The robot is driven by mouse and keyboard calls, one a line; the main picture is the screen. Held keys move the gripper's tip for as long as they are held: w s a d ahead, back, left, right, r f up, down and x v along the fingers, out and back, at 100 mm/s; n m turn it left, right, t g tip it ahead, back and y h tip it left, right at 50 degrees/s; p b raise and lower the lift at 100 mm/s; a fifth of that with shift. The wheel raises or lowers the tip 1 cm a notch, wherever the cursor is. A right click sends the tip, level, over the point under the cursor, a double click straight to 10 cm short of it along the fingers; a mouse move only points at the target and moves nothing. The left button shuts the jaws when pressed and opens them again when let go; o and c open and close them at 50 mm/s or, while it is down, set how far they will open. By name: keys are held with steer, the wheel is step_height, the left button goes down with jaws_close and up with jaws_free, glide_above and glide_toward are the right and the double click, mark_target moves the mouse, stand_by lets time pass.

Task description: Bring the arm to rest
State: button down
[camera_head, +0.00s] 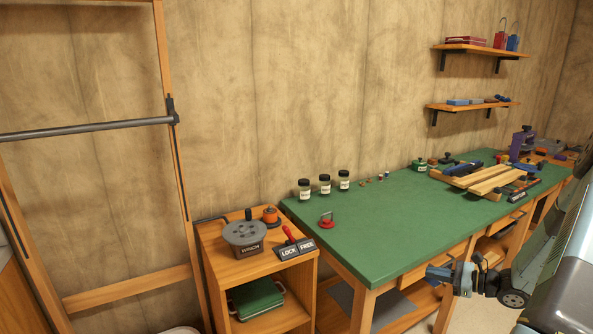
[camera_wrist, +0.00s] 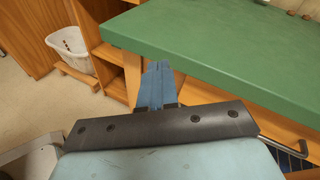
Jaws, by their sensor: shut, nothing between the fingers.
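My gripper (camera_head: 438,273) shows at the lower right of the head view, at the end of my arm. Its blue fingers are shut and empty. It is in front of the near edge of the green-topped workbench (camera_head: 400,228), apart from it as far as I can tell. In the wrist view the closed fingers (camera_wrist: 157,68) point toward the bench's green top (camera_wrist: 220,45) and the wooden frame under it. My arm reaches in from the right edge of the head view.
A small wooden cabinet (camera_head: 262,262) with a winch and a lock/free lever stands left of the bench. Jars (camera_head: 325,185) and a red-handled piece (camera_head: 326,221) stand on the bench. Planks (camera_head: 480,178) and tools fill its right end. A white basket (camera_wrist: 70,50) stands on the floor.

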steer(key=s+a+r+n+g+h, duration=0.35)
steer(key=s+a+r+n, duration=0.2)
steer(key=a+r, duration=0.35)
steer(key=s+a+r+n+g+h, duration=0.2)
steer(key=s+a+r+n+g, duration=0.4)
steer(key=r, duration=0.6)
steer(key=s+a+r+n+t+h, duration=0.2)
steer(key=s+r+n+t+h, duration=0.1)
steer(key=s+r+n, duration=0.2)
steer(key=s+a+r+n+t+h, duration=0.2)
steer(key=s+r+n+t+h, duration=0.1)
steer(key=s+r, duration=0.6)
steer(key=s+n+h, duration=0.1)
steer(key=s+n, duration=0.1)
steer(key=shift+s+a, duration=0.3)
steer(key=shift+s, duration=0.05)
